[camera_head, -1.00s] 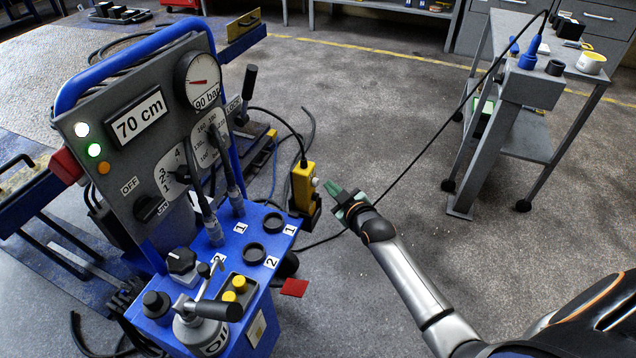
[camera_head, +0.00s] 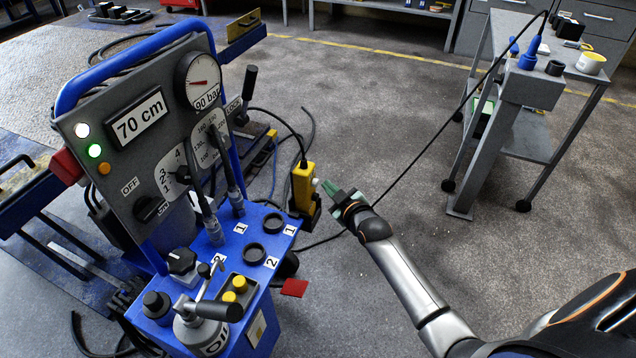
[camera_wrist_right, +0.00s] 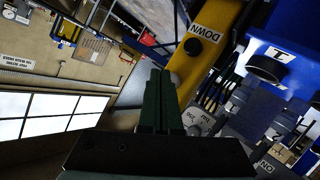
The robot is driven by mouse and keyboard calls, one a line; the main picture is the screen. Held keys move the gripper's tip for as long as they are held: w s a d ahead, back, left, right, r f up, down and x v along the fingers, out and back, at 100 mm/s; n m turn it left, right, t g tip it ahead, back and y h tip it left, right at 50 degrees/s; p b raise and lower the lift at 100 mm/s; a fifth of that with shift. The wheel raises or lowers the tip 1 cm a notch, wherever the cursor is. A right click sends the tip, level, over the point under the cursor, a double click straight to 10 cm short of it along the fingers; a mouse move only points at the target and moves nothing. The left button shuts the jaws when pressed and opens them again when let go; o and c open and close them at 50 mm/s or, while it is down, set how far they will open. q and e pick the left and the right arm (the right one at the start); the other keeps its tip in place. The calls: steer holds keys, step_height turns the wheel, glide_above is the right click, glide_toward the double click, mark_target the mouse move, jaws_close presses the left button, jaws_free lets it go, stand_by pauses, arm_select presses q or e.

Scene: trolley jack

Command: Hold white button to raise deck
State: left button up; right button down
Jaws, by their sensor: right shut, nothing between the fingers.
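The yellow hand pendant (camera_head: 302,188) hangs at the right side of the blue cart, with a cable at its top. Its white button (camera_head: 316,182) sticks out on the right face. In the right wrist view the pendant (camera_wrist_right: 212,22) bears a DOWN label and a black button (camera_wrist_right: 193,46). A pale button (camera_wrist_right: 175,78) shows beside the fingertips. My right gripper (camera_head: 328,187) is shut and empty, its green fingertips pointing at the white button, very close to it. I cannot tell whether they touch. The deck is not clearly identifiable. My left gripper is out of view.
The control panel (camera_head: 120,165) has a display (camera_head: 139,118) reading 70 cm, a pressure gauge (camera_head: 200,80) and lit lamps. A grey trolley (camera_head: 530,90) stands at the right, with a cable running down from it.

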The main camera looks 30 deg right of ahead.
steer(key=shift+w, duration=0.1)
steer(key=shift+w+a, duration=0.15)
steer(key=shift+a, duration=0.05)
stand_by(0.5)
steer(key=shift+w+a, duration=0.25)
steer(key=shift+w, duration=0.05)
stand_by(1.1)
steer(key=shift+s+d+p, duration=0.45)
steer(key=shift+s+d, duration=0.2)
steer(key=shift+s, duration=0.15)
